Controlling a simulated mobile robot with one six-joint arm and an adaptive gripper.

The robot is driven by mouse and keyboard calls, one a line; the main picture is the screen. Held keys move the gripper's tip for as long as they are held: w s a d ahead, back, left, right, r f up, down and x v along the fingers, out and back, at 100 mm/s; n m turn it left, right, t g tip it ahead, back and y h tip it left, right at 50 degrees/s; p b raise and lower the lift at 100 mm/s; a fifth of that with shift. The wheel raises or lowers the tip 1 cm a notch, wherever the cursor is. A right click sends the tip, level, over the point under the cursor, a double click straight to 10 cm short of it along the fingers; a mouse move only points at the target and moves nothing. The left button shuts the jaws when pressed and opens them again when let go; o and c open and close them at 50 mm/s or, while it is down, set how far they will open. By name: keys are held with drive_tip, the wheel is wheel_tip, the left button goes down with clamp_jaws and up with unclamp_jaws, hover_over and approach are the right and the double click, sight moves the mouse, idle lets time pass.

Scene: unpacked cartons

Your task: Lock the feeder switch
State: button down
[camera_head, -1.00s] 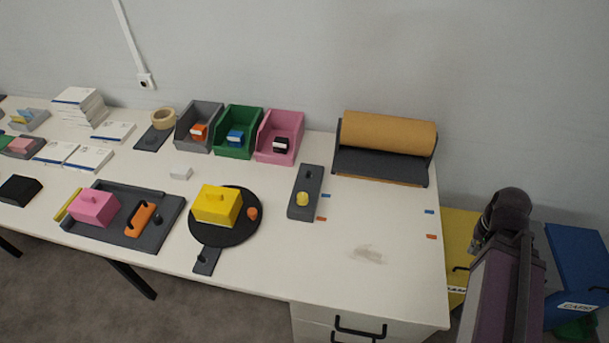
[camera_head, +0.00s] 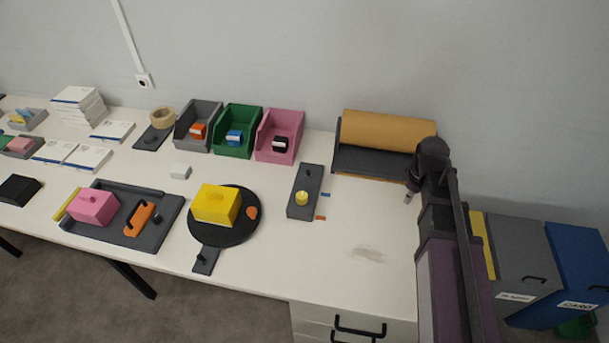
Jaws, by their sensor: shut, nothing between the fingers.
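A dark grey plate (camera_head: 298,208) lies on the table in front of the paper roll, with a round yellow knob (camera_head: 302,198) on its near half and a small dark peg (camera_head: 308,173) towards its far end. It looks like the feeder switch. A small blue mark (camera_head: 325,195) and an orange mark (camera_head: 321,218) lie on the table to its right. My gripper (camera_head: 409,198) is small in view, above the table's right side, well right of the plate and apart from it. It is shut and empty; its fingers show little detail.
A brown paper roll (camera_head: 388,130) stands on its dark holder behind. A black turntable (camera_head: 245,235) with a yellow block (camera_head: 215,204) is left of the plate. Open bins stand at the back. Table between plate and arm is clear, apart from a faint smudge (camera_head: 368,254).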

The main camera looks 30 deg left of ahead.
drive_tip(key=a+n, duration=1)
drive_tip(key=a, duration=0.7)
drive_tip(key=n, duration=1)
hover_over(298, 188)
drive_tip(key=d, duration=0.1)
drive_tip(key=shift+d+y, duration=0.2)
drive_tip(key=shift+y, duration=0.3)
drive_tip(key=shift+f, duration=0.2)
drive_tip(key=f+b, duration=0.6)
drive_tip(key=b, duration=0.1)
drive_tip(key=a+f+b, duration=0.1)
drive_tip(key=f+b, duration=0.2)
drive_tip(key=shift+a+f, duration=0.1)
drive_tip(key=shift+f, duration=0.3)
drive_tip(key=w, duration=0.1)
drive_tip(key=w+r+p, duration=0.1)
drive_tip(key=shift+w+r, duration=0.15)
drive_tip(key=shift+w, duration=0.2)
drive_tip(key=shift+w+d+r, duration=0.15)
drive_tip(key=shift+w+d, duration=0.05)
drive_tip(key=shift+w, duration=0.35)
drive_tip(key=shift+s+a, duration=0.1)
drive_tip(key=shift+a, duration=0.15)
